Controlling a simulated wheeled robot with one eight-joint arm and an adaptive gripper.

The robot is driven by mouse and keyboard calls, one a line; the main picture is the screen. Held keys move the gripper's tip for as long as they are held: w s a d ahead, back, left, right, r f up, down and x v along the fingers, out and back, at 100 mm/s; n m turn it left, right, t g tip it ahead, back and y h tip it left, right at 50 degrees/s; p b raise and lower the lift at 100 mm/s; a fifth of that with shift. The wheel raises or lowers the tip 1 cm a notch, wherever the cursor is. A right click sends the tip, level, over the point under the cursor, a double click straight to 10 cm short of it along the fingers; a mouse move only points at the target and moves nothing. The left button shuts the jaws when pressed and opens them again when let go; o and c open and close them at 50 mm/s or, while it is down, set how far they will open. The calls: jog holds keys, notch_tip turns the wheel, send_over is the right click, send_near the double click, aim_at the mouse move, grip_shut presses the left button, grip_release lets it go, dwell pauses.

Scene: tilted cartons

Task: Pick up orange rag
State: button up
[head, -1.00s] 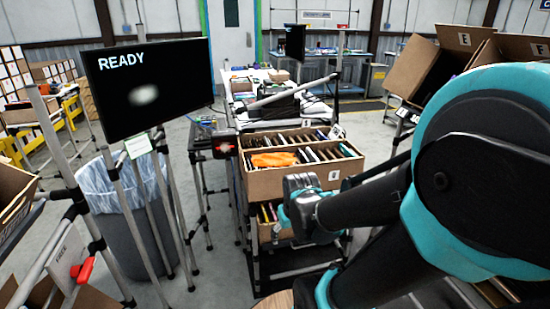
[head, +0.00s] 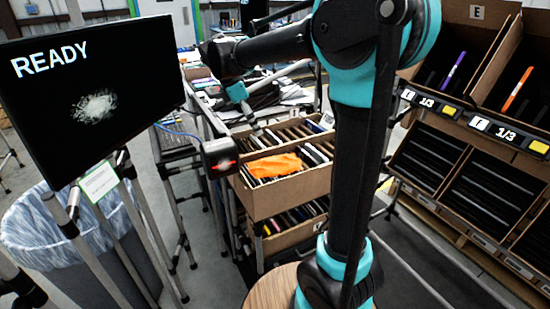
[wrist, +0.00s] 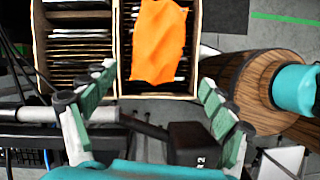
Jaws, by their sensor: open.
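The orange rag (head: 275,167) lies crumpled on top of the dark, upright items in an open cardboard carton (head: 292,194). In the wrist view the rag (wrist: 158,40) lies in the right compartment, straight ahead of my gripper (wrist: 157,77). My gripper is open and empty, with its two green-padded fingers spread wide. The rag lies beyond the fingertips and nothing shows it touching them. The rag's far end is cut off at the top of the wrist view. In the head view my arm reaches over behind the carton, and the fingers are hard to make out.
A monitor reading READY (head: 95,85) stands at the left, above a lined bin (head: 85,235). A dark box with a red light (head: 220,157) sits at the carton's left edge. A second carton (head: 295,237) is below. Shelves of tilted cartons (head: 480,60) stand at the right.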

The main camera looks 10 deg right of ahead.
send_near(275, 161)
jog(key=x, duration=0.3)
jog(key=shift+a, duration=0.2)
jog(key=shift+x, duration=2.85)
jog(key=shift+s+d, duration=0.1)
jog(key=shift+d, duration=0.05)
jog(key=shift+c, duration=0.2)
jog(key=c, duration=1.1)
jog(key=shift+r, duration=0.15)
notch_tip(275, 161, up, 20)
jog(key=shift+f, duration=0.1)
